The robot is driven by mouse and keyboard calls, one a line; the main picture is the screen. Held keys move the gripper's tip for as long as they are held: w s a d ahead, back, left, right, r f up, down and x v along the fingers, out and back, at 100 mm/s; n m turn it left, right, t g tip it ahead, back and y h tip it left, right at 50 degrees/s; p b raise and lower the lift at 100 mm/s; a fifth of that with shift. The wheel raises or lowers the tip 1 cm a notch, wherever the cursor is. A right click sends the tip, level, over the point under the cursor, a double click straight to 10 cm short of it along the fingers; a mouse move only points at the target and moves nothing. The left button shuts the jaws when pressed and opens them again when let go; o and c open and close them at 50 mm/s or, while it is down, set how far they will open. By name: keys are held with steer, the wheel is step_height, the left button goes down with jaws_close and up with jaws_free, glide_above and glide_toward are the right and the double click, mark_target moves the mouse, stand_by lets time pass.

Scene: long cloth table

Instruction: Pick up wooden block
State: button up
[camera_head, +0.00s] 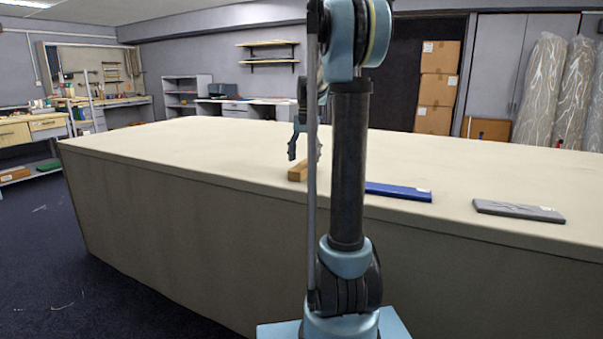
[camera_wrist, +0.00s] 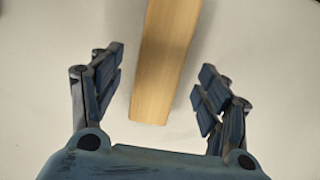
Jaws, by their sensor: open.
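The wooden block (camera_head: 297,173) lies on the cloth-covered table, partly hidden behind my arm in the head view. In the wrist view the light-brown block (camera_wrist: 166,60) runs from the top edge down to between my fingers, slightly tilted. My gripper (camera_wrist: 160,88) is open, with one finger on each side of the block's near end and a gap on both sides. In the head view my gripper (camera_head: 305,150) is above the block, close to it. I cannot tell its exact height over the table.
The long cloth table (camera_head: 180,150) is mostly bare to the left. A blue flat object (camera_head: 398,191) lies right of the block, partly behind my arm. A grey flat object (camera_head: 519,210) lies farther right near the front edge. Stacked cardboard boxes (camera_head: 437,88) stand behind the table.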

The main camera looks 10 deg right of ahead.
mark_target(303, 164)
steer(key=shift+s+a+f, duration=0.1)
steer(key=shift+a+f, duration=0.05)
steer(key=shift+f, duration=0.85)
steer(key=shift+s+a+f, duration=0.1)
steer(key=shift+f, duration=0.85)
steer(key=c, duration=1.3)
steer(key=shift+r, duration=0.1)
